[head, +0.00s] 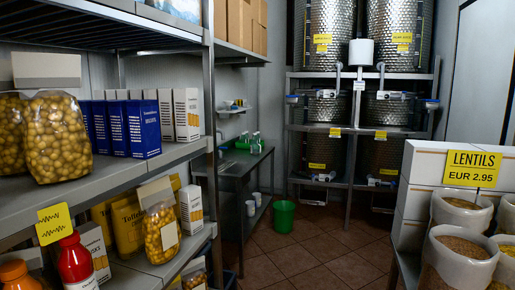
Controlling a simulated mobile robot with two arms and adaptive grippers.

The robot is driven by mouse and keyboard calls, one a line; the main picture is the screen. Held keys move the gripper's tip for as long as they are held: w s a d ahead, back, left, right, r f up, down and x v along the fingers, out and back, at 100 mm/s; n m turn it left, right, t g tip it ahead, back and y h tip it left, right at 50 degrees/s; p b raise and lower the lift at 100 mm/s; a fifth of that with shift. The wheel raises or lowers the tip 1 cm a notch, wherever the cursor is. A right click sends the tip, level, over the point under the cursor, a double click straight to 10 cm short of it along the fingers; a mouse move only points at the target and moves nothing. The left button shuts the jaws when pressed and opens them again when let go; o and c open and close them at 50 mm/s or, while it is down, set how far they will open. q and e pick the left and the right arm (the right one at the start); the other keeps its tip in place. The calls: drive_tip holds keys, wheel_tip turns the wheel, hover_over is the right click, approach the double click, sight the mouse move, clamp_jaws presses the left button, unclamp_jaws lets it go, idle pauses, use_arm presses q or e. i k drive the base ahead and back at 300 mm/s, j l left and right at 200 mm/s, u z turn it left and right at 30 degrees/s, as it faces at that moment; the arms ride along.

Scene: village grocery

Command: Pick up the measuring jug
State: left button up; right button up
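I cannot make out a measuring jug for certain in the head view. Small white and green items (248,140) stand at the back of the dark metal table (243,165), too small to identify. Small white cups or tubs (251,207) sit on that table's lower shelf. A plain white cylinder (361,52) stands between the steel tanks on the back rack. Neither of my grippers is in view.
Metal shelves (185,153) with boxes and bags of yellow balls fill the left. A green bucket (283,216) stands on the tiled floor near the table. Sacks (461,258) and white boxes (422,168) bound the right. The middle floor (300,262) is clear.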

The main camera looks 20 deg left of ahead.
sight(255, 146)
drive_tip(key=i+j, duration=0.15)
drive_tip(key=i, duration=0.55)
drive_tip(key=i+j, duration=0.1)
drive_tip(key=i, duration=0.65)
drive_tip(key=i+j, duration=0.15)
drive_tip(key=i, duration=0.55)
